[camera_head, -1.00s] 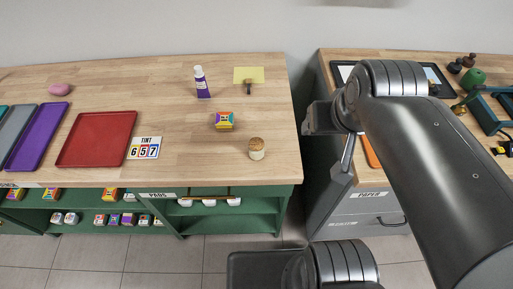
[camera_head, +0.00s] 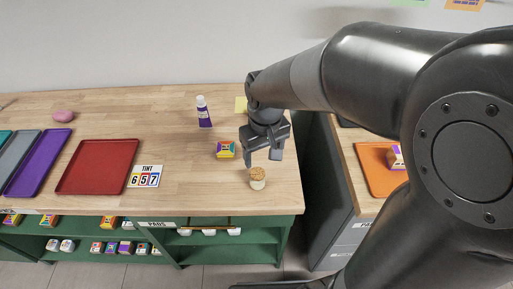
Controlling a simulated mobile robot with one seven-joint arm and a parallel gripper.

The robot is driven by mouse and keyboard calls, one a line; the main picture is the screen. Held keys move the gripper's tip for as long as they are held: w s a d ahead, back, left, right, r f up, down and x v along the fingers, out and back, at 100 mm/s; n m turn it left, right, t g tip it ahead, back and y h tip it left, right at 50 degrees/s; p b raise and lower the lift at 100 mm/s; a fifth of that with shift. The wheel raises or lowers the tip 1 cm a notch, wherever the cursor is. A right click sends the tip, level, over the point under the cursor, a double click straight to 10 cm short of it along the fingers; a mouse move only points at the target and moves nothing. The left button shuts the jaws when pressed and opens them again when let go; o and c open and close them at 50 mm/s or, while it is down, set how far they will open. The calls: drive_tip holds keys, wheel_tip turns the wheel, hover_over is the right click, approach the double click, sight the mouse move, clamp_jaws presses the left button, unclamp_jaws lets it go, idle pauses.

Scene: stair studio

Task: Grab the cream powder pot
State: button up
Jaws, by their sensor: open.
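The cream powder pot (camera_head: 258,183) stands upright near the front right corner of the wooden counter. It is a small cream pot with a brown, cork-like top. My gripper (camera_head: 262,158) is open and points down just above and behind the pot, with its fingertips close to the pot's top. In this view I cannot tell whether a finger touches it. Nothing is held between the fingers.
A red tray (camera_head: 98,167) and a number card (camera_head: 145,176) lie further left. An orange tray (camera_head: 381,178) is on the right counter.

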sight(257, 172)
drive_tip(key=shift+w+a+f, duration=0.2)
drive_tip(key=shift+a+f, duration=0.4)
drive_tip(key=shift+f, duration=0.25)
wheel_tip(257, 172, down, 6)
drive_tip(key=shift+a+r, duration=0.1)
drive_tip(key=shift+w+f, duration=0.2)
drive_tip(key=shift+f, duration=1.05)
drive_tip(key=shift+w+f, duration=0.15)
drive_tip(key=shift+f, duration=1.1)
drive_tip(key=shift+c, duration=0.2)
drive_tip(key=c, duration=1.1)
